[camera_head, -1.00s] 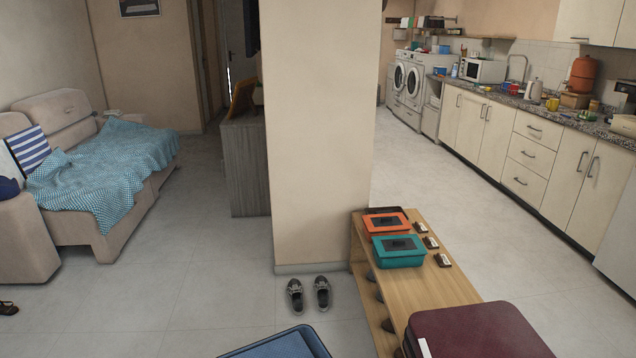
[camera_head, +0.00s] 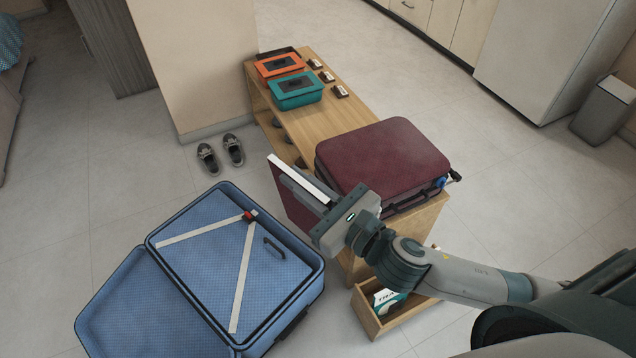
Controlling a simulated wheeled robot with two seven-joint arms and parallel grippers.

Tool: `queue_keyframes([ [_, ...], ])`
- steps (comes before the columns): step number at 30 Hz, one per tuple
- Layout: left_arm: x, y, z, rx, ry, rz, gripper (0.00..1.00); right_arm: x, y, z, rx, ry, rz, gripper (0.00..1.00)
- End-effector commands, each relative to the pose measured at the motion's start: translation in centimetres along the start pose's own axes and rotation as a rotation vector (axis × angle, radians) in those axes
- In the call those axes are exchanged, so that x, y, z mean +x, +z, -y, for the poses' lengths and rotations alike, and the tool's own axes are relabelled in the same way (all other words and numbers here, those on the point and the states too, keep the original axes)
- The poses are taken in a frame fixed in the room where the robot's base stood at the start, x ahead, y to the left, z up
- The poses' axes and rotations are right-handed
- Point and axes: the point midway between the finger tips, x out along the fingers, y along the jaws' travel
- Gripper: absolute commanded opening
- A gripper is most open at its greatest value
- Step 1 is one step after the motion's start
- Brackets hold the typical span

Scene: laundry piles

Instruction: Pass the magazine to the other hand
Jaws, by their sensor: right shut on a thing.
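My right gripper (camera_head: 310,192) is shut on a flat, dark red thing with a white edge, which looks like the magazine (camera_head: 289,205). It is held up on edge, between the open blue suitcase and the maroon suitcase, partly hidden by the gripper. I cannot read its cover. My left gripper is not in view.
The open blue suitcase (camera_head: 194,275) lies on the floor at lower left. The maroon suitcase (camera_head: 385,158) lies on a wooden bench (camera_head: 325,118) with teal (camera_head: 295,90) and orange (camera_head: 279,66) boxes. An open drawer (camera_head: 372,322) holds a printed item. Shoes (camera_head: 221,154) stand nearby.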

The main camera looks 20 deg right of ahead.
Motion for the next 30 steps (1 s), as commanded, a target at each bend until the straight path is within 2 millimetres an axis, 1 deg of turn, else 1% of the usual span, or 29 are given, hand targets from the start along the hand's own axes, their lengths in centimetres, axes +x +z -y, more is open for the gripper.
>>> queue_keyframes([
  [3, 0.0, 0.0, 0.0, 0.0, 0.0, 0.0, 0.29, 1.2, 0.5, -0.7, -0.006, 0.074, 0.012, 0.0],
  [9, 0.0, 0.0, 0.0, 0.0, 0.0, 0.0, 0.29, 2.9, 1.2, -2.0, -0.006, 0.188, 0.027, 0.0],
  [30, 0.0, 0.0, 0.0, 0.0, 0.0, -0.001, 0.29, 7.8, 3.0, -5.9, -0.004, 0.527, 0.07, 0.0],
])
